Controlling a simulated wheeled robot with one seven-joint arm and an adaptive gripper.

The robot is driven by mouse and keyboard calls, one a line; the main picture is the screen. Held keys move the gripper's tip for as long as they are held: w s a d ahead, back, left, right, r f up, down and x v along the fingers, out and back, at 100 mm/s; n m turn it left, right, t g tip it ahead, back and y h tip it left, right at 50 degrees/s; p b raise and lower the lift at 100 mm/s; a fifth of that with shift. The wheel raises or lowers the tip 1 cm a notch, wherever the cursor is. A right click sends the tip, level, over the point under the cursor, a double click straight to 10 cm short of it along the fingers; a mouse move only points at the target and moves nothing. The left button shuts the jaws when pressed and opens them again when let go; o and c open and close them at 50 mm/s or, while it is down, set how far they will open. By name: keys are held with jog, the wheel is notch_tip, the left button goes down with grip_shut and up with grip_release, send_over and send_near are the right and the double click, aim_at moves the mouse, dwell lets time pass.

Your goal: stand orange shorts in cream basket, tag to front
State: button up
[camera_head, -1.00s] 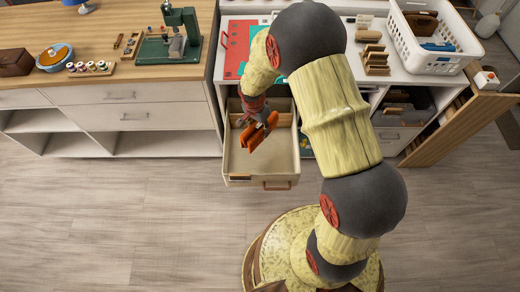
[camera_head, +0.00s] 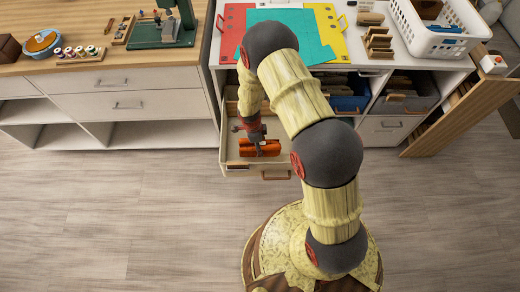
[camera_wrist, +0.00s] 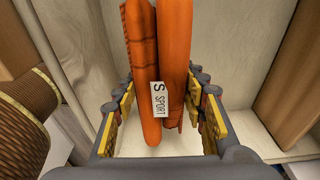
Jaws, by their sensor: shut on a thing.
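The folded orange shorts (camera_head: 262,148) are in my gripper (camera_head: 254,142), over the front part of the pulled-out cream basket (camera_head: 236,160). In the wrist view the shorts (camera_wrist: 172,60) appear as a rolled or folded bundle between the fingers of my gripper (camera_wrist: 160,118). The pale basket floor (camera_wrist: 255,135) and walls show around the bundle. I cannot tell whether the shorts touch the floor. My arm hides part of the basket in the head view.
Above is a counter with a teal cutting mat (camera_head: 310,45) and a white crate (camera_head: 440,40). A wooden worktop (camera_head: 70,85) with a green sewing machine (camera_head: 165,35) lies left. The floor in front is clear.

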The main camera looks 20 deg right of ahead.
jog(key=shift+f+b, duration=0.55)
jog(key=shift+f, duration=1.55)
jog(key=shift+f+b, duration=0.2)
jog(key=shift+b, duration=0.1)
jog(key=o, duration=1.3)
jog(key=shift+r, duration=0.1)
